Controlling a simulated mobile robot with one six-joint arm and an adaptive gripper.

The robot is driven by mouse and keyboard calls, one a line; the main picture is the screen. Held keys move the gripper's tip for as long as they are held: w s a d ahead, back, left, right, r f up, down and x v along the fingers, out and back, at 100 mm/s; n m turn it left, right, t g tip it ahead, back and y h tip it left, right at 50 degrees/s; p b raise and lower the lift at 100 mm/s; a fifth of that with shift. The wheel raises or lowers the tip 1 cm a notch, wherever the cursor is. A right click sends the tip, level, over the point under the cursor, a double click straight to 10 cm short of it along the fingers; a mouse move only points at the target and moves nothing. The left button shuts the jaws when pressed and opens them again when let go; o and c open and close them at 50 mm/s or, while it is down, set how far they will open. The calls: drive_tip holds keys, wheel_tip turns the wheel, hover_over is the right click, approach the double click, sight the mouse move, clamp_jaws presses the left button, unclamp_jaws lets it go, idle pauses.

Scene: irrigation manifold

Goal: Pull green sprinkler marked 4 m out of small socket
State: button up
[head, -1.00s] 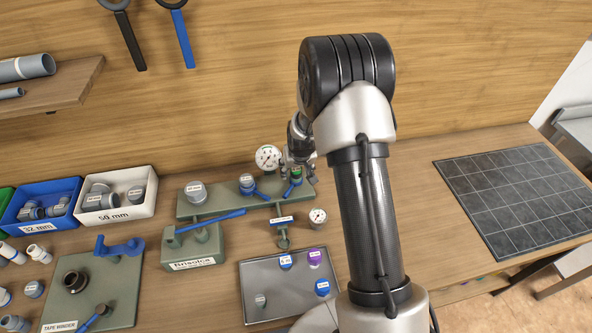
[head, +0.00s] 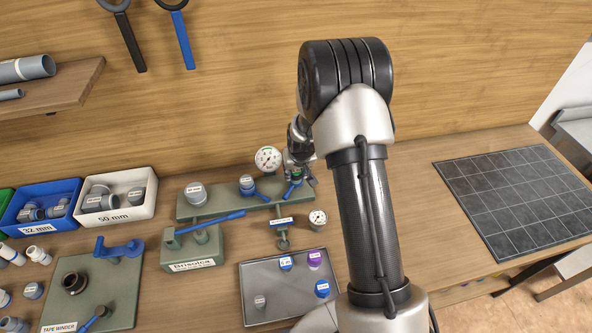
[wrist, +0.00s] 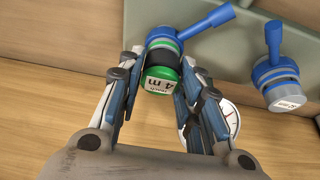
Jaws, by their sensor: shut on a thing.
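The green sprinkler (wrist: 161,80) carries a white label reading 4 m, upside down in the wrist view. My gripper (wrist: 162,68) is shut on it, one finger on each side. The sprinkler is in line with a socket that has a blue collar and blue lever (wrist: 205,22); a dark and grey band shows between green and blue. I cannot tell how deep it sits. In the head view my gripper (head: 299,170) is at the right end of the green manifold (head: 225,207), largely covering the sprinkler (head: 296,175).
A second blue-levered socket with a grey cap (wrist: 285,97) stands beside it. A pressure gauge (head: 268,159) is close left of my gripper in the head view. A metal tray (head: 262,286) with several small caps lies in front. A dark gridded mat (head: 505,200) at right is empty.

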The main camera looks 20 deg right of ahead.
drive_tip(key=o, duration=1)
